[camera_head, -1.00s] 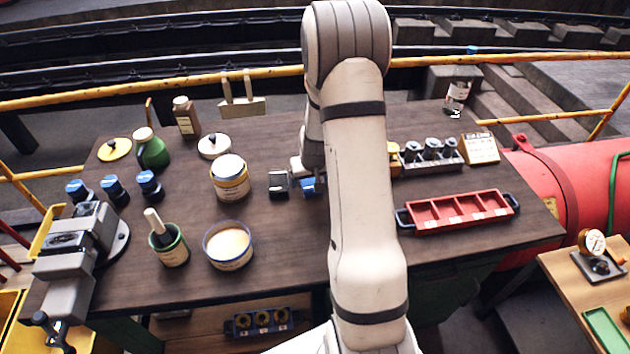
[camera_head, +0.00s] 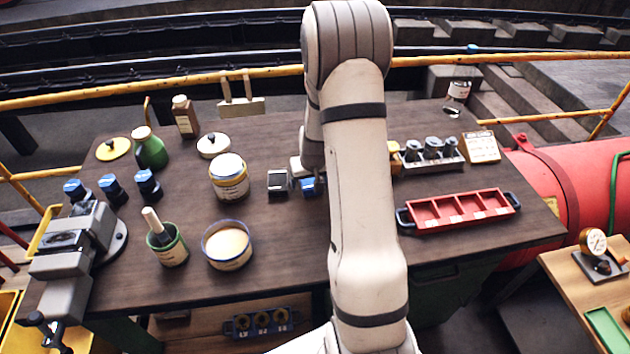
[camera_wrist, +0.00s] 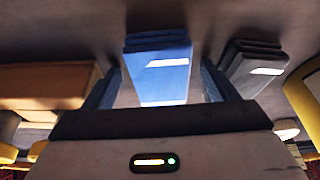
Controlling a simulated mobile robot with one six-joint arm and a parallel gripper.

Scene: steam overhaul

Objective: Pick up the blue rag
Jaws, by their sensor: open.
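The blue rag (camera_wrist: 160,72) is a folded stack with a white label. In the wrist view it lies between the two fingers of my gripper (camera_wrist: 159,82), which is open. In the head view the blue rag (camera_head: 308,188) shows just left of my forearm, partly hidden by my arm. A dark grey folded rag (camera_head: 278,183) lies just left of it, and in the wrist view it (camera_wrist: 252,68) is to the right, outside the finger.
A cream-coloured tin (camera_head: 229,178) stands left of the rags. A red divided tray (camera_head: 460,210) and a rack of metal parts (camera_head: 432,153) are right of my arm. The wrist view shows a brown block (camera_wrist: 45,86) at left. The front middle of the bench is clear.

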